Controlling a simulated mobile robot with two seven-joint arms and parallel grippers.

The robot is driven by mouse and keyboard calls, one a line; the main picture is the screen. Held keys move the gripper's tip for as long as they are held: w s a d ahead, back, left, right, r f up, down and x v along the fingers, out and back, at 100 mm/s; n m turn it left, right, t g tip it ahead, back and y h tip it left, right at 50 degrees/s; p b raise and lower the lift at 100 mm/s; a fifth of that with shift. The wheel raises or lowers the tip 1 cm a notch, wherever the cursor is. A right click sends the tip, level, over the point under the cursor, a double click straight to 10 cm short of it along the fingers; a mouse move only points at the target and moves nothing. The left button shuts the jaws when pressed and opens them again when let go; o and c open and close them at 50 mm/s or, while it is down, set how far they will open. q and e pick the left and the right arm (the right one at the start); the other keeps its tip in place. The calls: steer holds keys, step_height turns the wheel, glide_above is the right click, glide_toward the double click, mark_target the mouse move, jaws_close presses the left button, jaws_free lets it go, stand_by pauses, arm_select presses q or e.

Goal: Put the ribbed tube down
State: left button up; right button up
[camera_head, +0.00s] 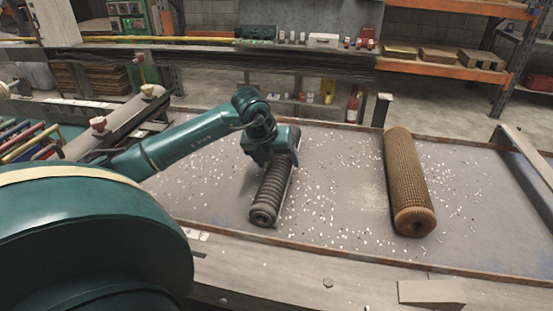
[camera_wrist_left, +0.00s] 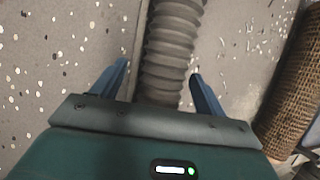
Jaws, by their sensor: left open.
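The ribbed tube (camera_head: 272,192) is dark grey and lies lengthwise on the worktable, left of the middle in the head view. It also shows in the left wrist view (camera_wrist_left: 172,45), running between my fingers. My left gripper (camera_head: 270,160) is over the tube's far half. In the left wrist view the two blue fingers of my left gripper (camera_wrist_left: 162,85) stand open, one on each side of the tube, with a gap on both sides. The part of the tube beneath the gripper is hidden in the head view. My right gripper is not in view.
A brown mesh tube (camera_head: 408,185) lies to the right on the same table (camera_head: 335,190); it shows at the right edge of the wrist view (camera_wrist_left: 293,90). White chips are scattered on the tabletop. A raised rim (camera_head: 380,256) runs along the front.

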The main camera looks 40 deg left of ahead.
arm_select(q)
steer(key=b+v, duration=0.1)
steer(key=v, duration=1.1)
